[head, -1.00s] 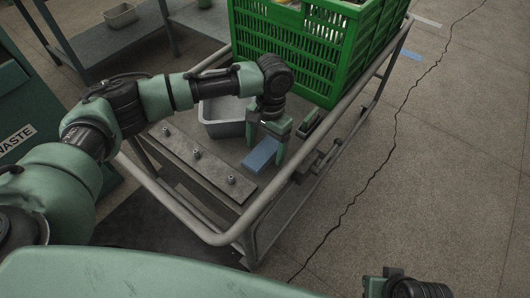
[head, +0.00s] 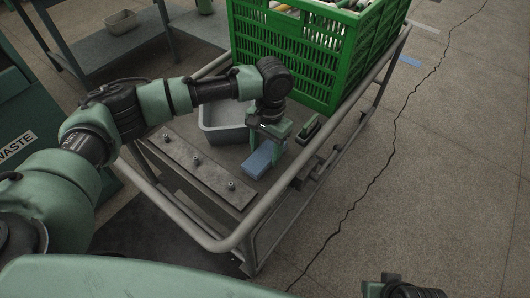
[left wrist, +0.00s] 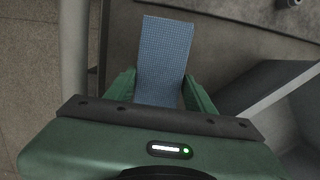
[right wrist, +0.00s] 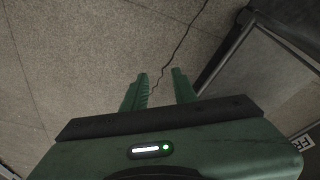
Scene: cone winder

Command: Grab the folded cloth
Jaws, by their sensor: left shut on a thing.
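The folded cloth (head: 259,160) is a blue, flat, oblong pad on the cart's top, just in front of the grey bin. My left gripper (head: 268,145) points down at it with a finger on either side of its far end. In the left wrist view the blue checked cloth (left wrist: 165,55) runs out from between the two green fingers (left wrist: 160,95), which are shut on it. Whether the cloth touches the cart's top cannot be told. My right gripper (right wrist: 158,85) is empty, its fingers apart, above the bare floor.
The wheeled cart (head: 225,240) has a raised tube rail around it. A green crate (head: 300,50) stands at its back, with a grey bin (head: 222,122) beside it. A metal strip with knobs (head: 195,165) lies to the left. Open floor (head: 450,170) lies on the right.

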